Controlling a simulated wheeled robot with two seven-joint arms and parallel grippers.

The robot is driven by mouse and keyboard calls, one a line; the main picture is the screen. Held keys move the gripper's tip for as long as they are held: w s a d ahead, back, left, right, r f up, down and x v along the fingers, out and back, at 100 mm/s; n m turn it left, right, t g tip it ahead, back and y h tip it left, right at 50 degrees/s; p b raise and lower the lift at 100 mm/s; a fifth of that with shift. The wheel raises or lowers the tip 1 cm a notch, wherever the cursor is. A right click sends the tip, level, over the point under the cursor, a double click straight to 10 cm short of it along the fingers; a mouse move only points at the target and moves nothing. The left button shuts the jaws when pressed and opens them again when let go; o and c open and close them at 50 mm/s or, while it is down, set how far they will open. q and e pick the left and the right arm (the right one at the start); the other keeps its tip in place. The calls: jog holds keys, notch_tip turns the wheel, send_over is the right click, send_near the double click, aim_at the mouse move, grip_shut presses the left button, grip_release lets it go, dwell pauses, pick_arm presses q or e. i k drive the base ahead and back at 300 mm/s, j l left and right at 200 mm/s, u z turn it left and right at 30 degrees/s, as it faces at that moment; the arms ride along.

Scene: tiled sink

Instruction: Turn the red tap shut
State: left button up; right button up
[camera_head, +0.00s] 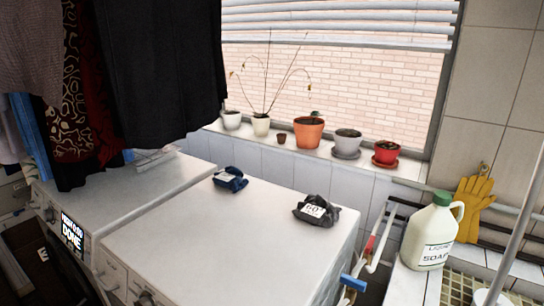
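The red tap (369,246) is a small red handle on the pipework just right of the right-hand white machine. It looks roughly in line with the pale pipe (378,230) beside it, but it is too small to tell its exact turn. A blue tap handle (352,283) sits lower and closer, sticking out beside the machine's right side. Neither of my grippers shows in the head view.
Two white machines (235,240) fill the front, with two dark bundles (316,210) on top. Potted plants (308,132) line the sill; dark clothes (160,60) hang at left.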

aim_at(369, 247)
jog(key=l+z, duration=0.3)
jog(key=z, duration=0.15)
jog(key=l+z, duration=0.3)
jog(key=z, duration=0.15)
jog(key=i+l+z, duration=0.1)
jog(key=l+z, duration=0.15)
jog(key=z, duration=0.2)
